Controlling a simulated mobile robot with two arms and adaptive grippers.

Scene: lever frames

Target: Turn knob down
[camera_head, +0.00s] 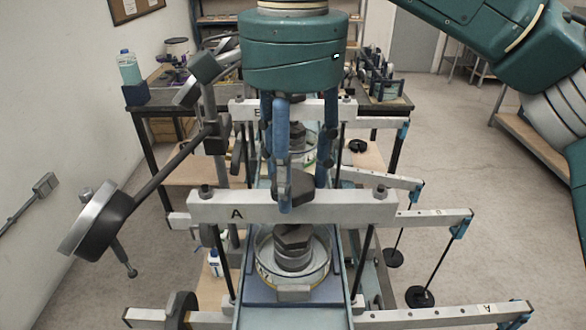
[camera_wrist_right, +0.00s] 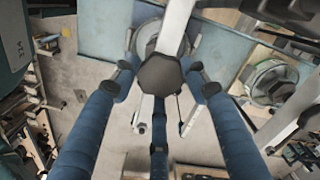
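A dark hexagonal knob (camera_head: 294,184) sits on top of the pale crossbar marked A (camera_head: 350,208) in the head view. It shows in the middle of the right wrist view (camera_wrist_right: 160,75). My right gripper (camera_head: 302,190) points down over it, green palm above and blue fingers spread. In the wrist view the fingers (camera_wrist_right: 160,85) stand around the knob with gaps at its sides; I cannot tell contact at the near finger. My left gripper is not in view.
Pale lever bars (camera_head: 440,217) extend right, with hanging rods and black discs (camera_head: 420,297). A round weight on an arm (camera_head: 97,220) is at left. Another frame and a dark table (camera_head: 142,105) stand behind.

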